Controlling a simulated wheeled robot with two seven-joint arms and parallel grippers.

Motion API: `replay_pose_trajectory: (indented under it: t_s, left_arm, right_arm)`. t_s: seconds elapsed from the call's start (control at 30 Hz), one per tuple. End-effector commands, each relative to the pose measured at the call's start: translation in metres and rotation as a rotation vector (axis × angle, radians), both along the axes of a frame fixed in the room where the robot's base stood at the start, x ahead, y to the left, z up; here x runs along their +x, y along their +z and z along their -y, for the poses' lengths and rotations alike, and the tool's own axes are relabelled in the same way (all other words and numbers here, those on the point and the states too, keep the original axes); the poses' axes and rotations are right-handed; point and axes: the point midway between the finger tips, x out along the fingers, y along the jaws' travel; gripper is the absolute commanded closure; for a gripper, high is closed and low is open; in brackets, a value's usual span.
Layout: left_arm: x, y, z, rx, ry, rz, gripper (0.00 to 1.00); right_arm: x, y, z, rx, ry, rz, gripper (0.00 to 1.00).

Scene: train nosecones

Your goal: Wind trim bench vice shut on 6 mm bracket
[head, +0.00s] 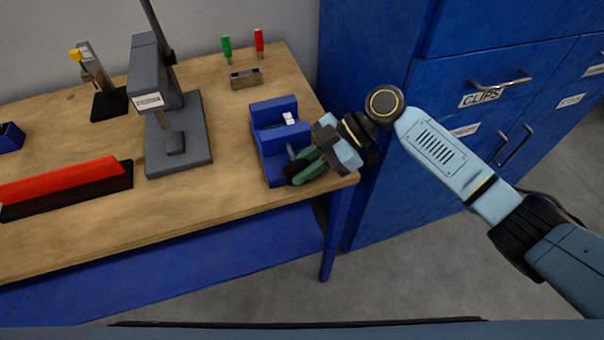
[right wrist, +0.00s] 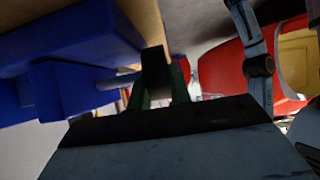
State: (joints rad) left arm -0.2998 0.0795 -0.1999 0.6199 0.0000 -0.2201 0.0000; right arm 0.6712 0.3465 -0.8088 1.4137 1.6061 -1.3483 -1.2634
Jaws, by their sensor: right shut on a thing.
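The blue bench vice (head: 276,140) stands near the right front corner of the wooden bench. A small white piece (head: 289,118), perhaps the bracket, sits at the vice's jaws; I cannot tell whether the jaws touch it. My right gripper (head: 302,172) is at the front of the vice, shut on the dark vice handle (head: 293,172), which is partly hidden by the fingers. In the right wrist view, the blue vice body (right wrist: 75,60) is at the left, and its grey screw (right wrist: 118,80) runs towards the fingers. My left gripper is out of view.
The wooden bench (head: 100,215) also carries a grey press (head: 178,135), a red and black bar (head: 65,185), a small holder (head: 245,77), and green (head: 227,47) and red (head: 259,42) handled tools. Blue drawers (head: 440,60) stand close on the right.

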Motion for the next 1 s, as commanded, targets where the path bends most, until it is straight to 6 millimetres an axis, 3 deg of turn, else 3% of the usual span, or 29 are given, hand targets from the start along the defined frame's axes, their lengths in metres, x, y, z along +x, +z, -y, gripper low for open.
replay_pose_trajectory:
  t_s: [0.13, 0.57, 0.6, 0.77, 1.0]
  left_arm:
    - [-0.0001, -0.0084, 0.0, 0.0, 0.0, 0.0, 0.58]
    - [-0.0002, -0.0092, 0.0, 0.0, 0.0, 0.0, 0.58]
    - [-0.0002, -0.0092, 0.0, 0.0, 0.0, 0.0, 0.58]
    - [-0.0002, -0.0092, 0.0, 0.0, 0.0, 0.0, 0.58]
    - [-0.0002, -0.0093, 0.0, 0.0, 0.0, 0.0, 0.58]
  right_arm:
    - [0.0009, -0.0008, 0.0008, 0.031, -0.001, -0.008, 1.0]
    - [0.0009, 0.001, 0.0008, 0.042, -0.001, -0.011, 1.0]
    - [0.0009, 0.001, 0.0008, 0.042, -0.001, -0.011, 0.79]
    - [0.0007, 0.0007, 0.0007, 0.041, 0.0, -0.012, 0.58]
    - [0.0004, 0.0001, 0.0006, 0.04, 0.0, -0.013, 0.58]
